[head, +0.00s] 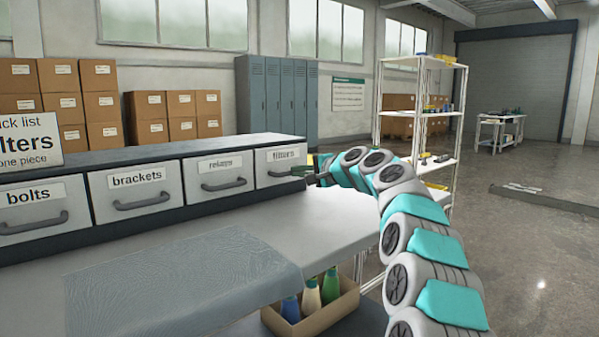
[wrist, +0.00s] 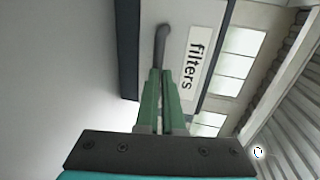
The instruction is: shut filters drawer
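The filters drawer (head: 280,163) is the rightmost in the row of pale grey drawers in the head view. Its front looks about in line with the other drawer fronts. Its label reads "filters" and also shows in the wrist view (wrist: 193,60). The dark drawer handle (wrist: 162,45) runs up the wrist picture from between the green fingertips. My gripper (wrist: 160,75) is at this handle, with its fingers close together and seemingly shut on it. In the head view my gripper (head: 312,176) reaches the drawer's front from the right; the fingertips are hard to make out there.
The relays (head: 222,174), brackets (head: 137,190) and bolts (head: 33,212) drawers lie to the left. The bench top (head: 330,215) below is mostly clear, with a grey mat (head: 185,285). A box with bottles (head: 325,318) sits below its edge. White shelving (head: 378,130) stands behind my arm.

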